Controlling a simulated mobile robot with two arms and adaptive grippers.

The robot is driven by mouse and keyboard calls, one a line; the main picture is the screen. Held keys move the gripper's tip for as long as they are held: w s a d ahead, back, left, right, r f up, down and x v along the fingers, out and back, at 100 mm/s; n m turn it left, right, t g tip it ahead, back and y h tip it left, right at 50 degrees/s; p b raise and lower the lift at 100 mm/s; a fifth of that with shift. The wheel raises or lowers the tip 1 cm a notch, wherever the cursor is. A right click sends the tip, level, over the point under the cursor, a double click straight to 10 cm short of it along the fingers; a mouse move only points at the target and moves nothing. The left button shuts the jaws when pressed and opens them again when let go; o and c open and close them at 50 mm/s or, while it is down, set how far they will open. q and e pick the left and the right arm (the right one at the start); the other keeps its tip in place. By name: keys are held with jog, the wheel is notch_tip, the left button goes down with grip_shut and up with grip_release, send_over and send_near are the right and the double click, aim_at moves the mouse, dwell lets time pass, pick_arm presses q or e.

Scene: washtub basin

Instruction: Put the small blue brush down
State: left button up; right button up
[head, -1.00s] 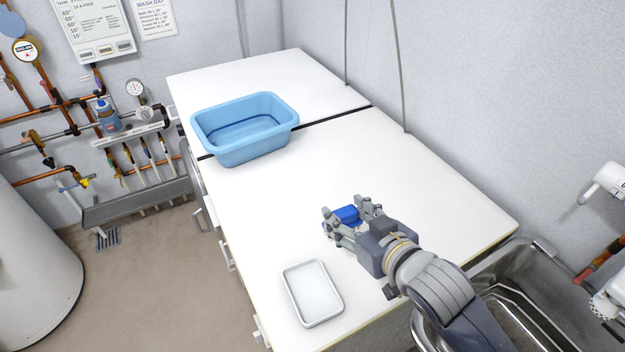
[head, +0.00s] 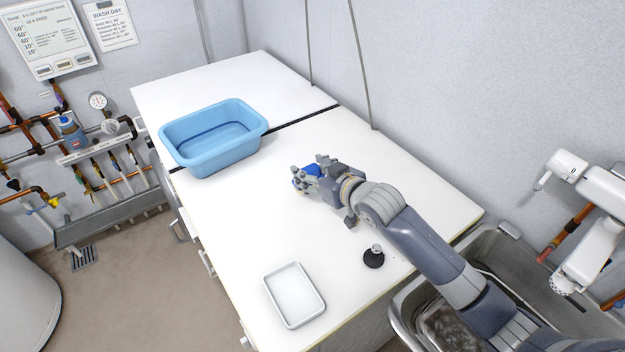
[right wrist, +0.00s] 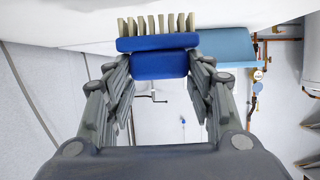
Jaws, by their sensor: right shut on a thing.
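The small blue brush (right wrist: 160,62) is between the fingers of my right gripper (right wrist: 157,75), which is shut on its blue body. Its pale bristles (right wrist: 157,24) show at the top of the right wrist view, against the white worktop. In the head view the right gripper (head: 308,180) is over the middle of the worktop (head: 250,225), and a bit of the blue brush (head: 314,169) shows between the fingers. I cannot tell whether the bristles touch the worktop. My left gripper is not in view.
A light blue basin (head: 168,143) stands to the left, beyond the gripper. A white tray (head: 294,296) lies near the front edge. A small black stopper-like thing (head: 374,257) stands below my right forearm. A metal sink (head: 408,322) is at the lower right. The worktop around the gripper is clear.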

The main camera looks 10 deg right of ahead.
jog(key=shift+f+p, duration=0.35)
jog(key=shift+f, duration=1.35)
jog(key=shift+f, duration=0.1)
jog(key=shift+f, duration=0.1)
jog(key=o, duration=1.1)
